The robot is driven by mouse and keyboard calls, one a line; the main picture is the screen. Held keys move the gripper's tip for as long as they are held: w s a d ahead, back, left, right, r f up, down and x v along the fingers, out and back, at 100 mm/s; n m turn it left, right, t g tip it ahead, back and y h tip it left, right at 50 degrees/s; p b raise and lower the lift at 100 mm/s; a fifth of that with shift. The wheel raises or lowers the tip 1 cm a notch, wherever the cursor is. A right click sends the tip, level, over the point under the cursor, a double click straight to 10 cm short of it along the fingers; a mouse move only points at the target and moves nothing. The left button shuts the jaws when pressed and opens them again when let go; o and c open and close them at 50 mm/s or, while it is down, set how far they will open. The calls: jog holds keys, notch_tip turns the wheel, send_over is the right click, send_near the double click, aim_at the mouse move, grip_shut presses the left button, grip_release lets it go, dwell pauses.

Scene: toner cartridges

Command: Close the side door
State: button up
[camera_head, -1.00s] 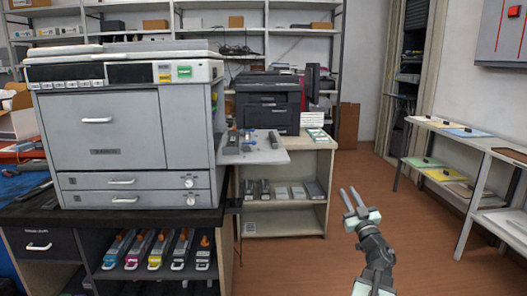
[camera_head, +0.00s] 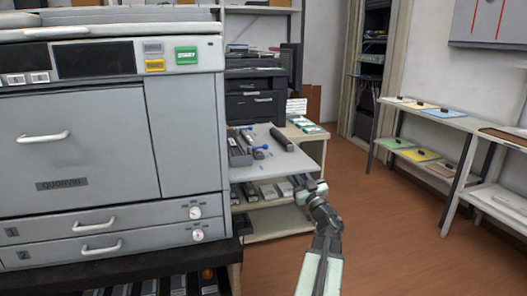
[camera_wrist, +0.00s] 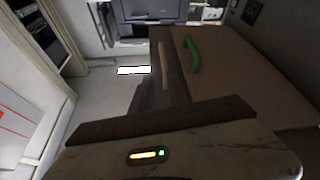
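The grey printer (camera_head: 84,130) fills the left of the head view. Its side door (camera_head: 260,172) is a pale grey panel folded down and lying flat at the printer's right side, so it stands open. My gripper (camera_head: 298,183) is at the front right corner of the door, close to its edge. I cannot tell whether it touches the door, and its fingers are too small and overlapped to tell open or shut. In the wrist view a dark brownish surface with a green handle (camera_wrist: 192,54) fills much of the picture; I cannot tell which part it is.
Dark and blue-tipped parts (camera_head: 257,151) lie on the door. A black printer (camera_head: 256,92) stands on a low cabinet behind it. A shelf (camera_head: 430,118) with coloured folders is at the right. The brown floor (camera_head: 390,215) between is clear.

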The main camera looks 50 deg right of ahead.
jog(key=p+x, duration=0.1)
jog(key=x, duration=0.2)
jog(key=p+x, duration=0.1)
jog(key=x, duration=0.2)
jog(key=p+x, duration=0.1)
jog(key=x, duration=0.2)
jog(key=shift+w+a+f, duration=0.15)
jog(key=shift+w+a, duration=0.1)
jog(key=shift+a, duration=0.05)
jog(key=shift+f, duration=0.1)
grip_shut()
jog(key=shift+a, duration=0.15)
dwell(0.8)
